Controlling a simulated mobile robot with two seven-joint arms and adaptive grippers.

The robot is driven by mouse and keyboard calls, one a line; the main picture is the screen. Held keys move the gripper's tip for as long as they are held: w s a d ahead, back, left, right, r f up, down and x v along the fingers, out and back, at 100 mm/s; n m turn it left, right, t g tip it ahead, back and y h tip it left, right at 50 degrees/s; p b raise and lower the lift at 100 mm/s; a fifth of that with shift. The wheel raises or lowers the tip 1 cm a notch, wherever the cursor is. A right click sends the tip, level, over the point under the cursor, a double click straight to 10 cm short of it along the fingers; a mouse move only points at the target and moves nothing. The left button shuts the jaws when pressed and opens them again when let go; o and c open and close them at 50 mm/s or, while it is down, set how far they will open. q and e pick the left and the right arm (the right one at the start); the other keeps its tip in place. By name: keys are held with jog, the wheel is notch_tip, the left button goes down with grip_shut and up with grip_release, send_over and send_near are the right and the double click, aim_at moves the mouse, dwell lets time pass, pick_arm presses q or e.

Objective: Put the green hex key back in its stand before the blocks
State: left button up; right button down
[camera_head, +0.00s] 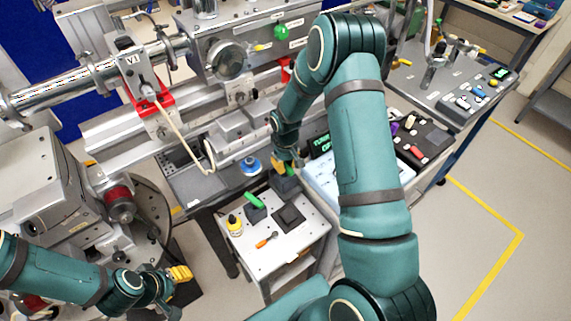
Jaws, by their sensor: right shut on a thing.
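My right gripper (279,164) is shut, with yellow fingertips, over the back of a small white cart top (284,250). A small bit of green shows just beside its fingertips, above a dark block (287,187); what it holds is mostly hidden, and I cannot tell whether that is the hex key. A green handle-like piece (254,201) sits at another dark block (256,215), to the left. A third, flat dark block (289,217) lies in front. My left gripper (180,273) is at lower left, away from the cart; its opening is unclear.
A yellow bottle (234,225) and an orange screwdriver (266,240) are on the cart top. A blue round item (250,165) sits on the dark bench behind. A white unit with a green display (320,145) stands right of the cart, partly behind my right arm.

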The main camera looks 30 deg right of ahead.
jog(key=c, duration=1.1)
grip_release()
jog(key=shift+r+p, duration=0.25)
jog(key=shift+p, duration=0.1)
notch_tip(320, 180, up, 12)
jog(key=s+a+f+m+y, duration=0.1)
jog(key=s+a+f, duration=0.3)
jog(key=a, duration=0.3)
jog(key=s+a+f+m+t+y, duration=0.1)
jog(key=s+a+f, duration=0.4)
jog(key=s+a, duration=0.1)
jog(key=s+a+f+t+y, duration=0.1)
jog(key=s+a+f, duration=0.4)
jog(key=a, duration=0.3)
jog(key=shift+s+a+m+y, duration=0.3)
jog(key=shift+s+m+y, duration=0.1)
jog(key=shift+s, duration=0.05)
jog(key=shift+f, duration=0.1)
